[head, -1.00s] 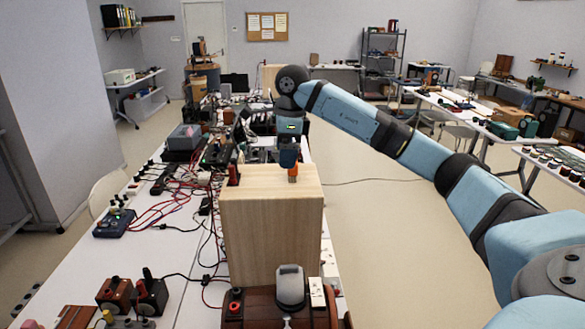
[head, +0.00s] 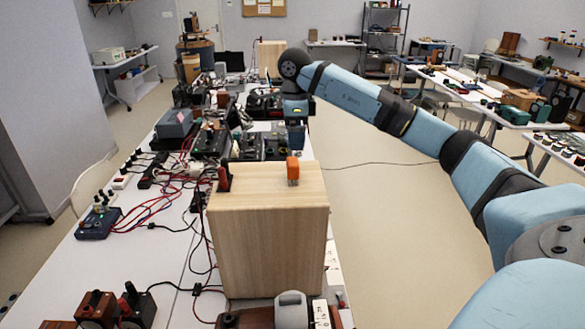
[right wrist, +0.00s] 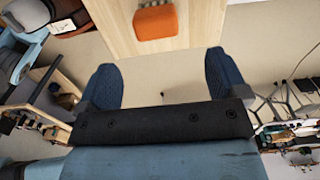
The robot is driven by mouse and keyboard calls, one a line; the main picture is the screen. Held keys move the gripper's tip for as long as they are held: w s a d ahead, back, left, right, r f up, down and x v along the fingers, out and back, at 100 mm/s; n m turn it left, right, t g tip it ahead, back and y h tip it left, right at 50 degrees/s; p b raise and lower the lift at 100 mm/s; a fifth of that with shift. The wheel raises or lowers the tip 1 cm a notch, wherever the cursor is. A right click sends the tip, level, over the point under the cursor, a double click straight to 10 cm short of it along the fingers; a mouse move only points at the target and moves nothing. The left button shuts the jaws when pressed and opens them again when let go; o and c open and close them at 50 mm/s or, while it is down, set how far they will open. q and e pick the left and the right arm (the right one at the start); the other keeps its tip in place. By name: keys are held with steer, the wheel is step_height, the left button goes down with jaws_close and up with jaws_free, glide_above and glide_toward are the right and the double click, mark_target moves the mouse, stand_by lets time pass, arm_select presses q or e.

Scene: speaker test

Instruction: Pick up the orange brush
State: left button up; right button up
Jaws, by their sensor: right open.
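The orange brush (head: 292,171) stands as a small orange block on top of a pale wooden box (head: 268,245). It also shows at the top of the right wrist view (right wrist: 155,22), on the pale wood. My right gripper (head: 296,138) is just beyond and above the brush in the head view, apart from it. In the right wrist view the two blue fingers (right wrist: 165,80) are spread wide with nothing between them. The brush lies ahead of the fingertips there. My left gripper is in neither view.
The long white table (head: 140,262) carries red and black cables, a blue control box (head: 98,223) and a grey device (head: 174,123). A dark red object (head: 224,178) shows by the box's left edge. Open floor (head: 385,225) lies right of the table.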

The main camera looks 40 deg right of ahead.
mark_target(294, 161)
step_height(294, 161, down, 5)
steer(key=shift+d+f, duration=0.1)
steer(key=shift+f, duration=0.1)
steer(key=f, duration=0.1)
steer(key=f+p, duration=0.1)
steer(key=f, duration=0.1)
steer(key=f+p, duration=0.1)
steer(key=shift+s+a+f, duration=0.1)
steer(key=shift+a+f, duration=0.25)
steer(key=shift+f, duration=0.3)
steer(key=c, duration=1)
